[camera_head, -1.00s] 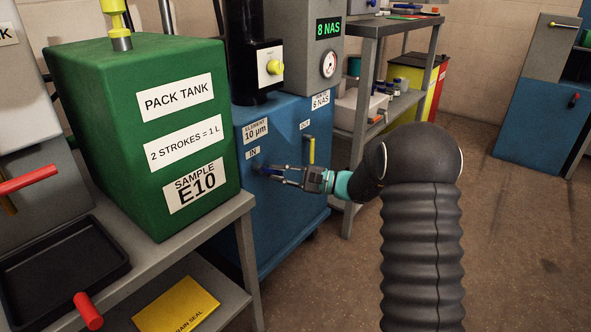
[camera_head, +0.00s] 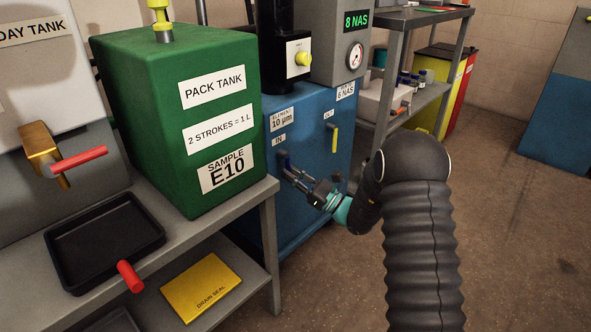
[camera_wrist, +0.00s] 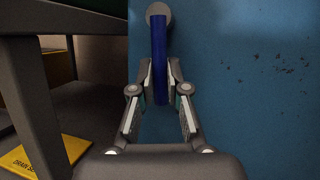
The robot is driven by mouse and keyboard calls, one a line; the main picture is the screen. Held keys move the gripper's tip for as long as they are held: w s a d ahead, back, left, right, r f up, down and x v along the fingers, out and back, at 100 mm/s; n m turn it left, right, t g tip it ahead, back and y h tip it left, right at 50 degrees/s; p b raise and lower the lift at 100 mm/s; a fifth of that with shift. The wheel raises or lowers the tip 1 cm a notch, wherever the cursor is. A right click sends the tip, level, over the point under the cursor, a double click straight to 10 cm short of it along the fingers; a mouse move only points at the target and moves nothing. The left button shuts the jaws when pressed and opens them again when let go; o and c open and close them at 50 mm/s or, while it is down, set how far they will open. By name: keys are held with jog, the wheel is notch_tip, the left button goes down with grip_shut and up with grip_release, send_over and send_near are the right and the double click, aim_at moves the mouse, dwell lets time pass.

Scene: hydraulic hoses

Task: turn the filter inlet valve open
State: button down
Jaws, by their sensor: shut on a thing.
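The filter inlet valve has a blue lever (camera_head: 283,159) below the IN label (camera_head: 279,140) on the blue filter cabinet (camera_head: 310,200). In the wrist view the blue lever (camera_wrist: 159,45) hangs straight down from a round grey pivot (camera_wrist: 159,13). My gripper (camera_wrist: 159,88) is shut on the lower part of the lever, one finger on each side. In the head view my gripper (camera_head: 288,169) reaches the lever from the lower right. The fingers partly hide the lever there.
A yellow lever (camera_head: 334,139) stands upright to the right under the OUT label. The green pack tank (camera_head: 170,110) and its grey bench (camera_head: 255,204) stand close on the left. A grey shelf rack (camera_head: 388,85) is behind on the right. Floor is clear at right.

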jog(key=shift+s+a+m+t, duration=0.3)
jog(key=shift+m+t, duration=0.1)
jog(key=shift+m, duration=0.5)
jog(key=c, duration=1.2)
grip_release()
jog(key=shift+o, duration=0.2)
jog(key=shift+d, duration=0.1)
jog(key=v, duration=1.2)
